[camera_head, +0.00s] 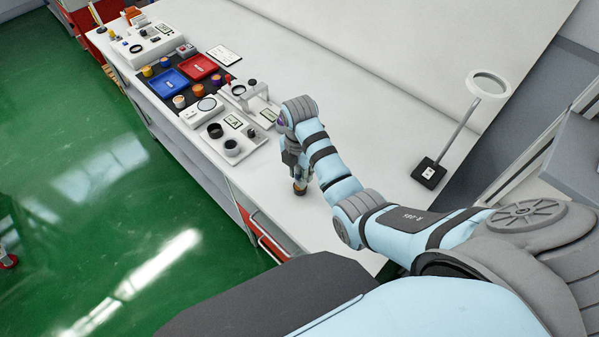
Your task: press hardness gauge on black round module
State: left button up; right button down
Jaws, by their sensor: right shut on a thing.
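My right gripper (293,160) points down over the white bench, to the right of the white fixtures. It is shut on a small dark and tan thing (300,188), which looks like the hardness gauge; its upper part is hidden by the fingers. I cannot tell whether it touches the bench. A black round module (215,130) sits on a white fixture plate to the left of the gripper. A second dark round piece (231,147) sits just in front of it, in a light holder. The gripper is apart from both. My left gripper is not in view.
A blue tray (168,84) and a red tray (198,68) lie further back, with several small coloured jars around them. A magnifier lamp (429,172) stands on the right of the bench. The bench between fixtures and lamp is mostly clear.

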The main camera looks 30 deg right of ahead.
jog(key=shift+f+b, duration=0.3)
jog(key=shift+f, duration=0.35)
dwell(0.9)
jog(key=shift+s+f+p, duration=0.1)
jog(key=shift+p, duration=0.2)
dwell(1.2)
jog(key=shift+r, duration=3.05)
